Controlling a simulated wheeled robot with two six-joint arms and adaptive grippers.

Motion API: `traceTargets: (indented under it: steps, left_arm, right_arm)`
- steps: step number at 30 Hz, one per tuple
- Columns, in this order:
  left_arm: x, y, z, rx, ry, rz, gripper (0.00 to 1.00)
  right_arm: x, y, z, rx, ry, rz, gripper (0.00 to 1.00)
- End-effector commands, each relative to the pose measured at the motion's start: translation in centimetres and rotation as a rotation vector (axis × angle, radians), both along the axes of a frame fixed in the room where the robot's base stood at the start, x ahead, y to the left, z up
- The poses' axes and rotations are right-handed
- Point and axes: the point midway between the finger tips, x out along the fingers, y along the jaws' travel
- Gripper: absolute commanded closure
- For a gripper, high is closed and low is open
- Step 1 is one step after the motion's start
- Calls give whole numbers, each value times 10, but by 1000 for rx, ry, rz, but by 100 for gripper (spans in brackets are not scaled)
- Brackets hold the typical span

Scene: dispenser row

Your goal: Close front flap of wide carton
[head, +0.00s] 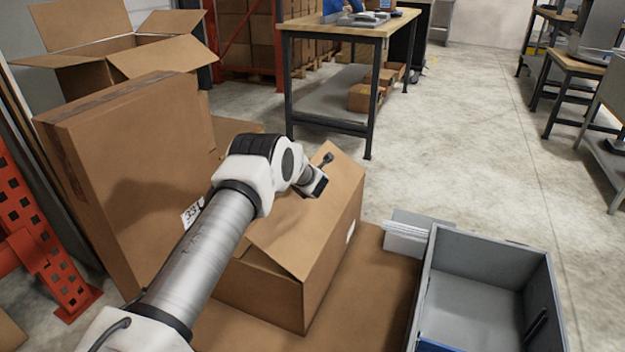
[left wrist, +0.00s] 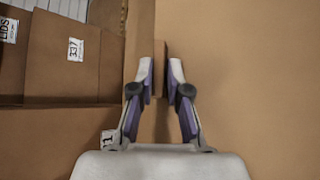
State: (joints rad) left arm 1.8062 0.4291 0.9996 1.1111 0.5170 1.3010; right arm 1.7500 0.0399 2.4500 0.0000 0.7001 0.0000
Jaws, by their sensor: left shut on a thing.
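A brown carton (head: 262,293) stands on a brown surface in the middle of the head view. A broad cardboard flap (head: 290,238) slopes over its top, partly hidden by my left arm. In the left wrist view, my left gripper (left wrist: 161,75) is shut on a narrow cardboard edge (left wrist: 161,54), which looks like a flap of the carton. A wide plain cardboard face (left wrist: 250,80) fills the right of that view. In the head view my left wrist is over the carton top, and the fingertips are hard to make out. My right gripper is not in view.
A tall carton (head: 140,150) stands close at left, with an open carton (head: 115,55) behind it. A grey bin (head: 430,280) is at right, beside a white stack (head: 405,238). A workbench (head: 340,28) stands behind. Open floor (head: 460,150) lies at right.

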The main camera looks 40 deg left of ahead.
Motion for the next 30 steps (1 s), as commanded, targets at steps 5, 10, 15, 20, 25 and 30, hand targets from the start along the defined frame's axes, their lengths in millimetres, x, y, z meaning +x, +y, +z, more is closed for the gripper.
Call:
traceTargets:
  steps: [5, 10, 15, 20, 25, 30]
  left_arm:
    - [-6, 14, -36, -118, -23, -6, 100]
    - [-8, 22, -54, -122, -25, -8, 100]
    - [-9, 27, -64, -120, -24, -10, 100]
    - [-9, 30, -68, -118, -25, -9, 100]
    - [-10, 31, -68, -118, -26, -9, 100]
    - [-10, 31, -67, -117, -27, -7, 100]
  right_arm:
    - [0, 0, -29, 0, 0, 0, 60]
    - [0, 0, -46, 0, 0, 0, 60]
    - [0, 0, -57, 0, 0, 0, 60]
    - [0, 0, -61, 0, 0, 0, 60]
    - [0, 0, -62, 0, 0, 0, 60]
    - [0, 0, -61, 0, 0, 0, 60]
